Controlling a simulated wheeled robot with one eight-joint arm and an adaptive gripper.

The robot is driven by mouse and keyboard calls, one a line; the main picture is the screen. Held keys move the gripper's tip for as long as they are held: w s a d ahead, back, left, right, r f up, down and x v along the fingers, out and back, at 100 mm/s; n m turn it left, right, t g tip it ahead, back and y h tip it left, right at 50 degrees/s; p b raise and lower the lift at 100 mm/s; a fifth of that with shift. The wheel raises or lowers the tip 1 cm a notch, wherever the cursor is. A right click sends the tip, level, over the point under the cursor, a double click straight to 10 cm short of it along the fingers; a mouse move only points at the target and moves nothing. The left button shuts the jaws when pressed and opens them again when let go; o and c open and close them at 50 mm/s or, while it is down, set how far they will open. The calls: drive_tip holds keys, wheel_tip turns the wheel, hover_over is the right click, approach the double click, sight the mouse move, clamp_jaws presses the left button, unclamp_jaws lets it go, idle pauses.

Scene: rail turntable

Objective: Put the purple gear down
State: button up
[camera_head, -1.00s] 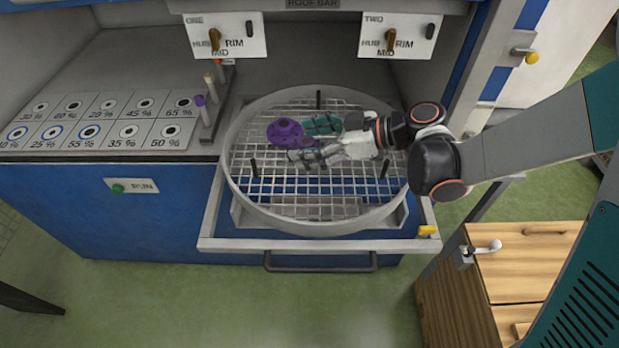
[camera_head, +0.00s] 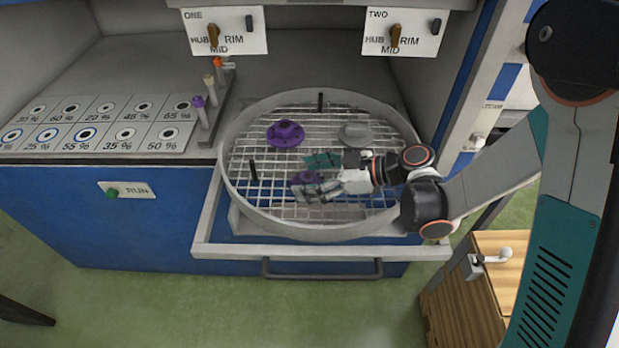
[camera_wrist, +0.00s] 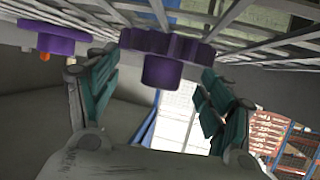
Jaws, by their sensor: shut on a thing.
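The purple gear (camera_head: 306,178) is between the fingers of my gripper (camera_head: 315,177), over the front middle of the round wire-grid turntable (camera_head: 229,190). In the wrist view, the gear (camera_wrist: 165,50) shows its toothed rim against the grid and its hub pointing toward my gripper (camera_wrist: 158,90). The teal finger pads stand on either side of it. The gear is at or very close to the grid; I cannot tell whether it touches.
A purple flanged part (camera_head: 285,134) stands on the grid at the back left. A grey round part (camera_head: 355,134) lies at the back right. Dark upright posts (camera_head: 253,170) rise inside the raised rim. Coloured pegs (camera_head: 199,108) stand in a rack to the left. The grid's left front is bare.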

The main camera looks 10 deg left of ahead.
drive_tip(key=o, duration=1.6)
drive_tip(key=p+v, duration=0.2)
drive_tip(key=v, duration=0.4)
drive_tip(key=shift+d+r, duration=0.25)
drive_tip(key=shift+d+r+p, duration=0.1)
drive_tip(key=shift+d+p, duration=0.2)
drive_tip(key=shift+d, duration=0.15)
